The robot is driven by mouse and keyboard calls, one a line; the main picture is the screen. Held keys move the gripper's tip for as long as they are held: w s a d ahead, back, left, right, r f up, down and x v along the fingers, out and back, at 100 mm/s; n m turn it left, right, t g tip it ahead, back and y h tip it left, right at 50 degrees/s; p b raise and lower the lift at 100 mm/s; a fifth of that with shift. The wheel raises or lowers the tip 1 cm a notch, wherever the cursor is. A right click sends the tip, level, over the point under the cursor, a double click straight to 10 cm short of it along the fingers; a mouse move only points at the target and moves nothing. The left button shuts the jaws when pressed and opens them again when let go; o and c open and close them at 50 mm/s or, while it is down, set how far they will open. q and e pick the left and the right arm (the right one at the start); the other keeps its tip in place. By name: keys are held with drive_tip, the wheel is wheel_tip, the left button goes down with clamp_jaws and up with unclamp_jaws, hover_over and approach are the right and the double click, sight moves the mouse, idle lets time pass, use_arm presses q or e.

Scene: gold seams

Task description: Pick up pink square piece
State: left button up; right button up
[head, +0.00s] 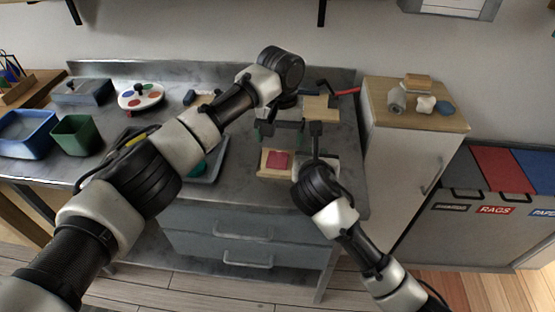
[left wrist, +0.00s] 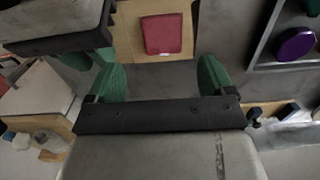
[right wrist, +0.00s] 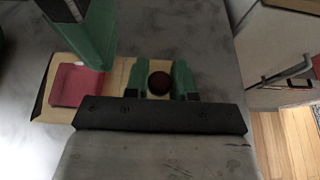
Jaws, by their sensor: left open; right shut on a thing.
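The pink square piece (head: 278,161) lies flat on a pale wooden board (head: 264,168) near the front of the grey bench. It also shows in the left wrist view (left wrist: 162,35) and right wrist view (right wrist: 78,85). My left gripper (head: 281,137) is above the board; its green fingers stand wide apart with nothing between them, and the piece lies just beyond them in the left wrist view. My right gripper (right wrist: 160,82) is shut on a dark brown round knob (right wrist: 159,83) at the board's other end. The arms partly hide the board in the head view.
A grey tray (head: 213,171) lies left of the board, with a purple round piece (left wrist: 295,44) in it. A blue bin (head: 27,133) and green bin (head: 76,136) stand at the left. A wooden-topped cabinet (head: 415,107) adjoins the bench at right. Both grippers are close together.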

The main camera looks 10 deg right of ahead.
sight(277, 158)
use_arm(q)
drive_tip(key=f, duration=0.5)
drive_tip(key=shift+s+a+f, duration=0.1)
drive_tip(key=shift+a+f, duration=0.15)
drive_tip(key=shift+f, duration=0.45)
use_arm(e)
drive_tip(key=shift+s, duration=0.1)
use_arm(q)
drive_tip(key=shift+c, duration=0.3)
drive_tip(key=shift+s+f, duration=0.1)
drive_tip(key=shift+f, duration=0.05)
drive_tip(key=c, duration=1)
use_arm(e)
drive_tip(key=shift+r, duration=0.15)
use_arm(q)
wheel_tip(277, 158, up, 16)
drive_tip(key=shift+r, duration=0.2)
use_arm(e)
drive_tip(key=shift+f, duration=0.3)
